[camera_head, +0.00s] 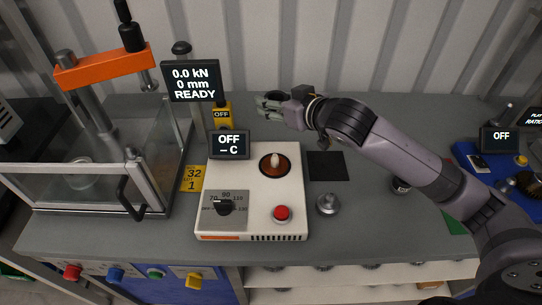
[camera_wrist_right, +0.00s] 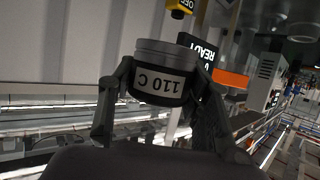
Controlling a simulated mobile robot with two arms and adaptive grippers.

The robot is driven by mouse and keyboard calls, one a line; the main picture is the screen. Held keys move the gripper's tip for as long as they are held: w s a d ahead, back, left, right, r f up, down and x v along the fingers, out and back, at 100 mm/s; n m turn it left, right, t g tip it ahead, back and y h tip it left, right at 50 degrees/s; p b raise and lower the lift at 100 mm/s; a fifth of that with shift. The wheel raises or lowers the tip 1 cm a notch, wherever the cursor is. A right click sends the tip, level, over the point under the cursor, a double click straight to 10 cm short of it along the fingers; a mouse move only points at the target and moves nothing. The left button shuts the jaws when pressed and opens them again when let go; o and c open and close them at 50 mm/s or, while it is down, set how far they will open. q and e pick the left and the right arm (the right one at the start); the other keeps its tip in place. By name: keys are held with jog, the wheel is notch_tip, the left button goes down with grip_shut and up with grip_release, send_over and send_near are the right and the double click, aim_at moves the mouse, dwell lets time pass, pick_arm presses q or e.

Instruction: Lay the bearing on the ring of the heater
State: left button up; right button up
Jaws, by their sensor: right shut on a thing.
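The heater (camera_head: 250,200) is a white box on the grey bench, with a dial, a red button and a display reading "OFF – C". Its ring (camera_head: 266,170) is a reddish-brown disc with a pale cone in the middle, and nothing lies on it. My right gripper (camera_head: 270,104) is above the bench, behind the ring. In the head view the fingers partly hide that piece. My left gripper is not in view.
A press with an orange crossbar (camera_head: 104,66) and clear guard stands at left; its display (camera_head: 191,81) reads "0.0 kN 0 mm READY". A black mat (camera_head: 327,166) and silver round part (camera_head: 327,204) lie right of the heater.

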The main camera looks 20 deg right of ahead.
send_over(276, 157)
notch_tip(276, 157, down, 7)
jog(key=f, duration=0.4)
jog(key=f+p, duration=0.1)
jog(key=f, duration=0.1)
jog(key=shift+w+f, duration=0.3)
jog(key=shift+w, duration=0.05)
jog(key=shift+a+f, duration=0.1)
jog(key=shift+f, duration=0.15)
notch_tip(276, 157, down, 3)
jog(key=shift+f, duration=0.7)
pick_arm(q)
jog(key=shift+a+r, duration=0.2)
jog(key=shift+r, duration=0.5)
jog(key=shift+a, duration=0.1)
